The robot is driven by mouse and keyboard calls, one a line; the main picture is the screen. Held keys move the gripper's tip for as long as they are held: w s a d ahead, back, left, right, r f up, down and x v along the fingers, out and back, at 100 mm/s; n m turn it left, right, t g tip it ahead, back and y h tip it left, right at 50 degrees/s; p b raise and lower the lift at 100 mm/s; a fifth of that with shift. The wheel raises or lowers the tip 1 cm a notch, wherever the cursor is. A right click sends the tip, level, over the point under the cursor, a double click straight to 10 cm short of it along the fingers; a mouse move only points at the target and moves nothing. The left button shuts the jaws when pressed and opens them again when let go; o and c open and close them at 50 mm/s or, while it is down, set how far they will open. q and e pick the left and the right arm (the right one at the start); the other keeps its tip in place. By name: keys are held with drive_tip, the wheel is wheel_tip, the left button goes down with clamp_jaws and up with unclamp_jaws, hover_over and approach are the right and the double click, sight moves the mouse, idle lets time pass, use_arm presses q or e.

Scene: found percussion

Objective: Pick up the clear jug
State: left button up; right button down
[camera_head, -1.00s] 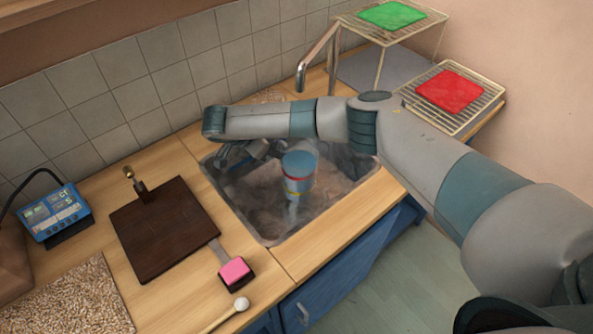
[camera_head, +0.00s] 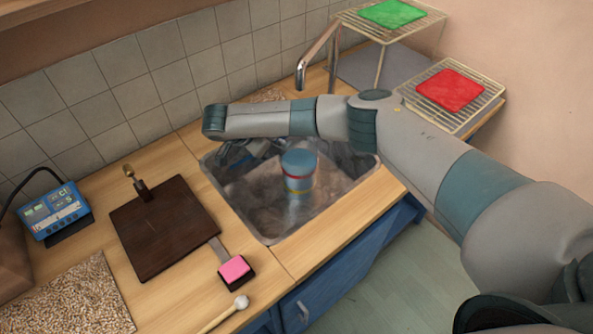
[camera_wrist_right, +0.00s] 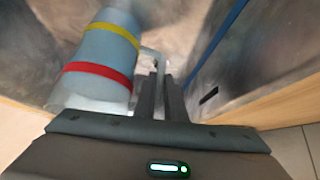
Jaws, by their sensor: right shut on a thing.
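The clear jug (camera_head: 299,182) stands in the sink, with a blue-grey body and red and yellow bands. It also shows large in the right wrist view (camera_wrist_right: 103,52), at the left of the fingers and looking tilted there. My right gripper (camera_wrist_right: 161,92) is shut on a thin, clear-grey part at the jug's side, which looks like its handle. In the head view my right forearm crosses over the back of the sink, and the fingertips are hard to make out. My left gripper is not in view.
The metal sink (camera_head: 262,236) surrounds the jug, with a tap (camera_head: 318,55) behind. A blue strip (camera_wrist_right: 217,42) lies right of the fingers. A dark board (camera_head: 165,230), a pink-topped block (camera_head: 235,269) and a mallet (camera_head: 240,303) lie on the left counter. Wire racks stand back right.

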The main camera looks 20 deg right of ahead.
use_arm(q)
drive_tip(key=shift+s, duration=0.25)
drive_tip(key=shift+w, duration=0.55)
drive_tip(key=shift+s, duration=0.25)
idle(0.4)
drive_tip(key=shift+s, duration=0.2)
